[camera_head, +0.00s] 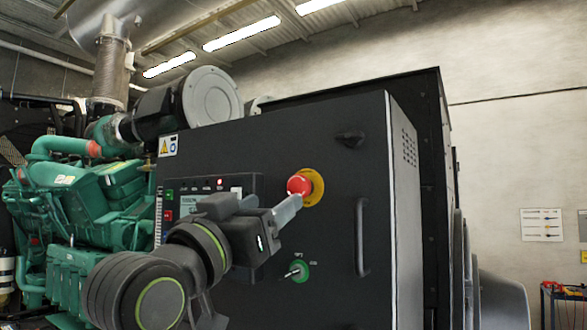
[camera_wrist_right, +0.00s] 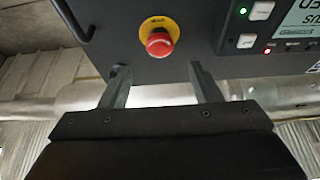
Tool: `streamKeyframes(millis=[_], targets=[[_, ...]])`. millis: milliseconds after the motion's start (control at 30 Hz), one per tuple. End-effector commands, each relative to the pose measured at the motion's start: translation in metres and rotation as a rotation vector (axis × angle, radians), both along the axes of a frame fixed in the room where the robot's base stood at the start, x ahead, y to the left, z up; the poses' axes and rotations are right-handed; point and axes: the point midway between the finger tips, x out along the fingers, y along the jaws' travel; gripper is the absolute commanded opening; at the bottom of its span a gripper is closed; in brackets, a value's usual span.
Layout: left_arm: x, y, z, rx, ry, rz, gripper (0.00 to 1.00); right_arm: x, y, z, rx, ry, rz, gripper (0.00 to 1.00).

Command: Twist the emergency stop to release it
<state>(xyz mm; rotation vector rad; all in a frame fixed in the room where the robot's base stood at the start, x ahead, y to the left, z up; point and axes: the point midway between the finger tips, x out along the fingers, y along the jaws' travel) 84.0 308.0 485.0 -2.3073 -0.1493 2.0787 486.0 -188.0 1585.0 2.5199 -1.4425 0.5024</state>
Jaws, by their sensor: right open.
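The emergency stop is a red mushroom button (camera_head: 298,184) on a round yellow plate (camera_head: 315,188), on the black front of the control cabinet (camera_head: 340,220). In the right wrist view the red button (camera_wrist_right: 159,43) sits centred just beyond the fingertips, in front of its yellow plate (camera_wrist_right: 157,24). My right gripper (camera_head: 290,205) is open, and its fingers point toward the button. In the right wrist view, the two fingers of my right gripper (camera_wrist_right: 160,74) stand wide apart with nothing between them. They appear short of the button. My left gripper is not in view.
A control panel with a screen (camera_head: 194,202) is left of the button. A green-based key switch (camera_head: 296,270) sits below, and a vertical handle (camera_head: 362,238) is to its right. A green engine (camera_head: 90,200) stands at the left.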

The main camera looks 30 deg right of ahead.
Motion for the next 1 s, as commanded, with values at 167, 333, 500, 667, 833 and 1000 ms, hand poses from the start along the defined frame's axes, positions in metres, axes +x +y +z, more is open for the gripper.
streamKeyframes(millis=[167,333,500,667,833,1000], targets=[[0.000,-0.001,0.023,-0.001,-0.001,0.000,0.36,0.016,-0.028,0.018,0.000,0.000,-0.004,0.57],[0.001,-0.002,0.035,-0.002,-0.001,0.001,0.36,0.028,-0.049,0.027,-0.001,0.001,-0.004,0.57],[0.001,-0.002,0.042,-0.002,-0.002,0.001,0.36,0.036,-0.060,0.030,0.000,0.000,-0.001,0.57],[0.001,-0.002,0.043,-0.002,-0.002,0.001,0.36,0.038,-0.064,0.031,-0.001,0.001,0.001,0.57],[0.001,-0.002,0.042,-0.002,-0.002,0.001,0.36,0.038,-0.064,0.030,0.001,0.001,0.001,0.57],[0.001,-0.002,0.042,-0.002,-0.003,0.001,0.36,0.038,-0.064,0.030,0.000,0.000,0.001,0.42]])
